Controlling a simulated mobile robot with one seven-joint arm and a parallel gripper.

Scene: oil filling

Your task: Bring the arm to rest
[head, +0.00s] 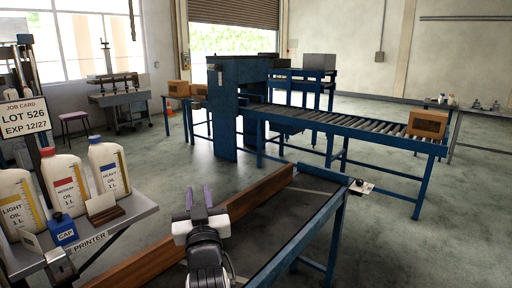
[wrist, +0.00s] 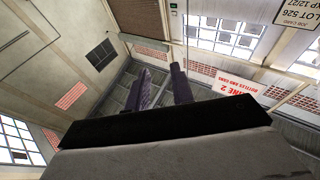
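My gripper (head: 198,192) shows at the lower middle of the head view, above the near end of a dark belt conveyor (head: 285,225). Its two purple-grey fingers point up and stand apart with nothing between them. In the wrist view the fingers (wrist: 161,82) also show a clear gap, against the ceiling and upper walls. My gripper is clear of the bottles and touches nothing that I can see. The conveyor's near part is hidden behind my arm.
At left, a shelf marked PRINTER (head: 135,214) holds light (head: 18,205), medium (head: 66,183) and heavy (head: 109,168) oil bottles and a blue cap box (head: 62,229). A job card (head: 24,117) stands behind. A brown board (head: 255,198) edges the belt. A roller conveyor (head: 340,119) carries a carton (head: 427,124).

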